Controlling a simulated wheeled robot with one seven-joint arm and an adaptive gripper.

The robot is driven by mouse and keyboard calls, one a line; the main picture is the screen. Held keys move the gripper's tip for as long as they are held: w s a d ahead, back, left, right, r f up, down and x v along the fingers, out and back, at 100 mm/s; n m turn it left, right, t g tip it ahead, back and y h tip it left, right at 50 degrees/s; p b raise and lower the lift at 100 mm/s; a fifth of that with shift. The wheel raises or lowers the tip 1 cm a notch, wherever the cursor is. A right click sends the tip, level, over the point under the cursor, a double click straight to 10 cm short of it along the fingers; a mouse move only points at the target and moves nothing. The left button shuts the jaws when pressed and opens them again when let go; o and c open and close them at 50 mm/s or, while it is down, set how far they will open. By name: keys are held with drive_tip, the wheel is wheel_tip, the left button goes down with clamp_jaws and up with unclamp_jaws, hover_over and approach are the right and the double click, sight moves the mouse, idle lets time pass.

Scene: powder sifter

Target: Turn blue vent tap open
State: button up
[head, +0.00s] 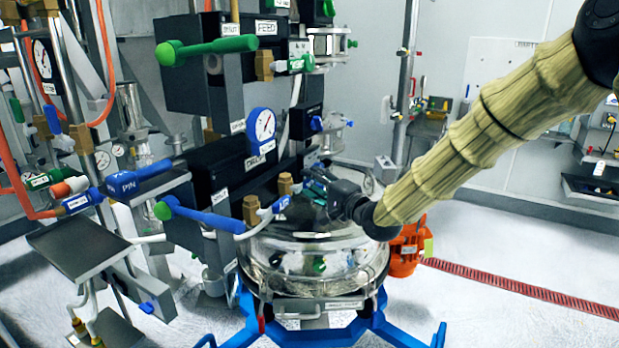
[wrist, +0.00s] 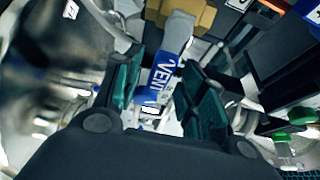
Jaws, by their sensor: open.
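The blue vent tap (wrist: 160,76), with white "VENT" lettering on its handle, runs down between the two fingers in the wrist view, below a brass fitting (wrist: 190,12). In the head view the blue vent tap (head: 282,204) shows at the left of my gripper (head: 312,188), above the glass vessel. My gripper (wrist: 163,78) is open, with one dark green finger pad on each side of the handle. A gap shows beside the right finger; contact with the left finger is unclear.
The clear glass vessel (head: 340,262) stands below my gripper on a blue frame (head: 325,332). A long blue lever with a green knob (head: 200,217) lies to the left. A pressure gauge (head: 262,125) and dark valve boxes stand behind.

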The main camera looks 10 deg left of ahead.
drive_tip(key=shift+x, duration=0.85)
clamp_jaws()
